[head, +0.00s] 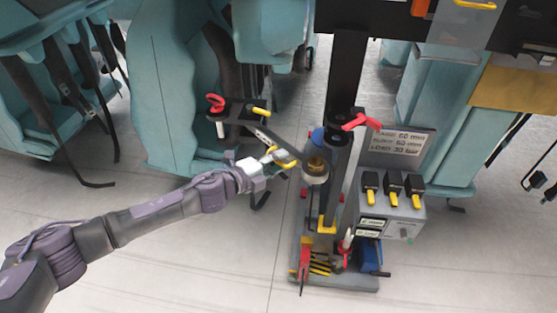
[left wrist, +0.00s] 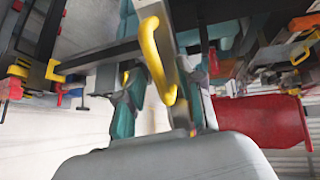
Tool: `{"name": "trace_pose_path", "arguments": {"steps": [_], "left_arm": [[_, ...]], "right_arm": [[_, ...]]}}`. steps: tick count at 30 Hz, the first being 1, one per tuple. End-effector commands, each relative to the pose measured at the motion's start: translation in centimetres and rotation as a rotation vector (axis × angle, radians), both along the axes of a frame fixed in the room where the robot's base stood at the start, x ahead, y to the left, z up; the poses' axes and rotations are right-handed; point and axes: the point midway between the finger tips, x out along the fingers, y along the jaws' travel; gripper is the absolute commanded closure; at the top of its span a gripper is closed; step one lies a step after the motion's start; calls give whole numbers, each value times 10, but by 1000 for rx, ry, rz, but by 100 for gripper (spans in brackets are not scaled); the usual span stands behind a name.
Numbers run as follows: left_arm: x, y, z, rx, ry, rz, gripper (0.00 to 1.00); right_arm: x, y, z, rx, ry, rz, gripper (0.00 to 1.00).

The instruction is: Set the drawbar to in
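A dark bar (head: 272,137) runs across the upper middle of the head view, between a red-handled fitting and the central post. A yellow curved handle (head: 284,161) is at its near end; I cannot tell for sure that this is the drawbar. My left gripper (head: 271,158) is right at this handle, coming from the left. In the left wrist view the yellow handle (left wrist: 152,60) stands upright close in front of the gripper's grey body. Whether the fingers touch it or close around it is unclear. My right gripper is out of view.
A control box (head: 393,213) with black, yellow-tipped switches stands right of the post, under a gauge plate (head: 398,147). Teal seats (head: 168,90) stand behind. Pale floor (head: 190,265) is open at the front left.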

Motion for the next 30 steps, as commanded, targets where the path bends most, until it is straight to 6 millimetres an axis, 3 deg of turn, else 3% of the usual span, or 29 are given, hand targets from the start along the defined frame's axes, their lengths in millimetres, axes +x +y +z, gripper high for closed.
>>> {"name": "trace_pose_path", "arguments": {"steps": [10, 17, 30], "left_arm": [[3, -3, -1, -1, -1, 0, 63], [3, -3, -1, 0, 0, 0, 100], [3, -3, -1, 0, 0, 2, 100]], "right_arm": [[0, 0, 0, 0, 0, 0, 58], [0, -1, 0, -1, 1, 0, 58], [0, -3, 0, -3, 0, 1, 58]]}}
